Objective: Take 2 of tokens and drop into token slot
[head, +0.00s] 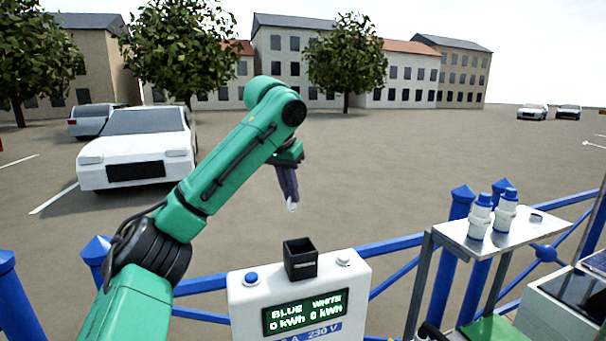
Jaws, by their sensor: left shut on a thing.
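My left gripper (292,204) points down above and behind the black open-topped box (300,262), which appears to be the token slot, on the white power pedestal (245,310). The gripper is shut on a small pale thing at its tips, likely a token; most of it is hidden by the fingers. The gripper is apart from the box. The inside of the box is dark, and I cannot see its contents. The pedestal display (305,312) reads BLUE 0 kWh and WHITE 0 kWh. My right gripper is not in view.
A blue button (251,278) and a white knob (343,261) flank the box. Blue railings (400,240) run behind. Parked cars stand beyond.

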